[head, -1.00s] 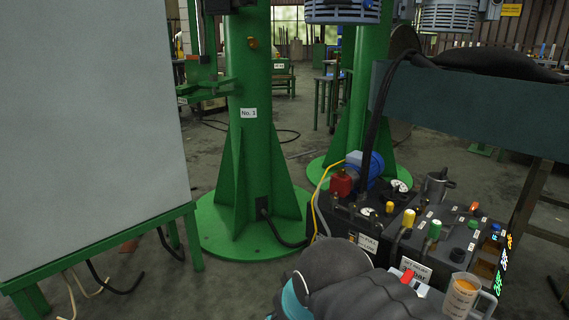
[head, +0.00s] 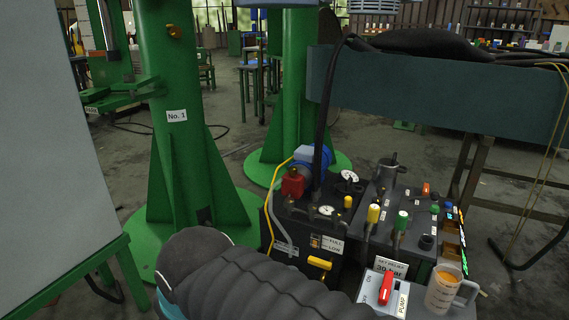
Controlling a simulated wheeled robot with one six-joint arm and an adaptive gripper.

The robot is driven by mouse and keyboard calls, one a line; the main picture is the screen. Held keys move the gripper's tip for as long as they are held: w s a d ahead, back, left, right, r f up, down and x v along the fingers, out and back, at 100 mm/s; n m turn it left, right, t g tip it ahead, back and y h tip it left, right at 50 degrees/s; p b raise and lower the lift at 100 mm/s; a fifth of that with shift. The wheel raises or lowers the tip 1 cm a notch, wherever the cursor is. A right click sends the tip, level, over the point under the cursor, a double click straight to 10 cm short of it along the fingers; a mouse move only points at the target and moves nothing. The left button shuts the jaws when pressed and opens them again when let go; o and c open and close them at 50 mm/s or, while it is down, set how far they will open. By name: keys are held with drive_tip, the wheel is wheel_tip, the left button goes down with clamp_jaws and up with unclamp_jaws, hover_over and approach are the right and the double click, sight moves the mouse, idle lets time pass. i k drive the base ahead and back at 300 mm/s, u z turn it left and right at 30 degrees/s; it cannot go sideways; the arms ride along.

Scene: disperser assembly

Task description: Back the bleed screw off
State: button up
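The black hydraulic unit (head: 298,218) stands on the right, with several coloured knobs and fittings on top. A yellow-capped fitting (head: 374,213), a green-capped fitting (head: 403,218) and a smaller yellow cap (head: 348,202) rise from it. I cannot tell which small part is the bleed screw. A yellow handle (head: 320,263) is on the front face. My dark ribbed arm covers the bottom middle and hides part of the unit's front. My gripper is not in view.
A pump box with a red switch (head: 386,288) and a jug of orange liquid (head: 444,289) are at the lower right. The green column marked No. 1 (head: 178,150) stands left of the unit. A pale board (head: 45,150) fills the far left. A dark teal beam (head: 450,100) crosses behind.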

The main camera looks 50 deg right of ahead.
sight(293, 171)
drive_tip(key=z, duration=0.6)
drive_tip(key=i, duration=0.85)
drive_tip(key=z, duration=0.8)
